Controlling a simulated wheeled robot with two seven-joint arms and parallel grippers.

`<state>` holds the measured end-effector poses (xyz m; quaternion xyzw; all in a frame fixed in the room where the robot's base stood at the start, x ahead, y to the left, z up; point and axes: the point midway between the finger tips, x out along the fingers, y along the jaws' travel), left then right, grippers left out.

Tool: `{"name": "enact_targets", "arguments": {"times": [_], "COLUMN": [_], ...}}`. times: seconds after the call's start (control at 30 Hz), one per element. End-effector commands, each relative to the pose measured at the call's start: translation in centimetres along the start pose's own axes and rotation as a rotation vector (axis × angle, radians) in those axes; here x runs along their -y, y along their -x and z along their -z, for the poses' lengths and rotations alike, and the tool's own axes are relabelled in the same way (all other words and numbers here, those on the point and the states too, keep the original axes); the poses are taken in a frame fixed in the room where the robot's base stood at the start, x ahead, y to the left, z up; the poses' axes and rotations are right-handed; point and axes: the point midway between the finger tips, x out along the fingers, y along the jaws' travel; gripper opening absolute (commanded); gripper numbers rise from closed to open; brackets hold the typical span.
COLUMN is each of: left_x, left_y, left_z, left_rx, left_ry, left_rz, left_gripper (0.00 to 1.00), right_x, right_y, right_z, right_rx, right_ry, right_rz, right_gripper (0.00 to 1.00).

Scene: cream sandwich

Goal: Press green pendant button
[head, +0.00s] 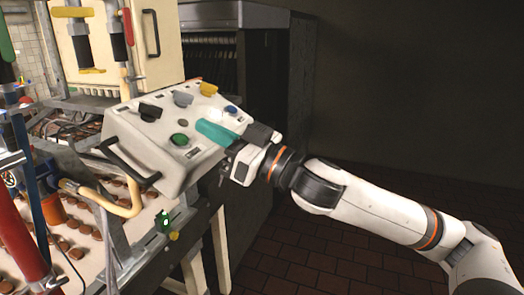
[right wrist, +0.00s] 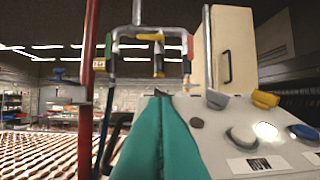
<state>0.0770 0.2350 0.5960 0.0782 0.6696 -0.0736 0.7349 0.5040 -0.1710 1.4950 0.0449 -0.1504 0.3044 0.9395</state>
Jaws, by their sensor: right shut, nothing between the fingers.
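A green round button (head: 180,139) sits on the sloped face of a pale control box (head: 150,165). My right gripper (head: 203,127), with teal fingers, is shut and empty. It is above the right part of the box face, with its tips to the right of and a little above the green button. I cannot tell whether the fingers touch the panel. In the right wrist view the shut teal fingers (right wrist: 161,98) point forward beside the panel; the green button cannot be made out there. A small green lit item (head: 164,220) hangs below the box. My left gripper is not in view.
The panel also has a blue button (head: 231,109), a yellow knob (head: 208,89) and dark knobs (head: 150,112). A black handle (head: 128,165) is on the box's front. A conveyor with brown biscuits (head: 85,225) lies left. The floor at right is clear.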

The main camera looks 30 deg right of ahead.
Motion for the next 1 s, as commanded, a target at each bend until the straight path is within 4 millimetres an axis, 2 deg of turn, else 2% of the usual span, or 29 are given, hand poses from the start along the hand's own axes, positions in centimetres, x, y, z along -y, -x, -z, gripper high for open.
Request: {"name": "enact_targets", "arguments": {"times": [0.03,0.2,0.43,0.63,1.0], "left_x": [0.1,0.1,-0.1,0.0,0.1], "left_y": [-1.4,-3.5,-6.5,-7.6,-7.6], "left_z": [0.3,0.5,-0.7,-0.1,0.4], "left_rx": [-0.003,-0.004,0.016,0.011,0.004], "left_ry": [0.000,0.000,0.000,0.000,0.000], "left_rz": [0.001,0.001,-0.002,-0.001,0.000], "left_gripper": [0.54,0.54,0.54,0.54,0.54], "right_x": [0.0,0.0,0.1,0.0,-0.1], "right_y": [1.1,4.0,7.3,8.4,8.6], "right_z": [0.9,1.0,0.8,0.4,0.0], "right_rx": [-0.003,-0.004,-0.001,0.000,0.001], "right_ry": [0.003,0.004,0.005,0.003,0.001], "right_rz": [0.001,0.001,0.003,0.000,-0.002], "right_gripper": [0.00,0.00,0.00,0.00,0.00]}}
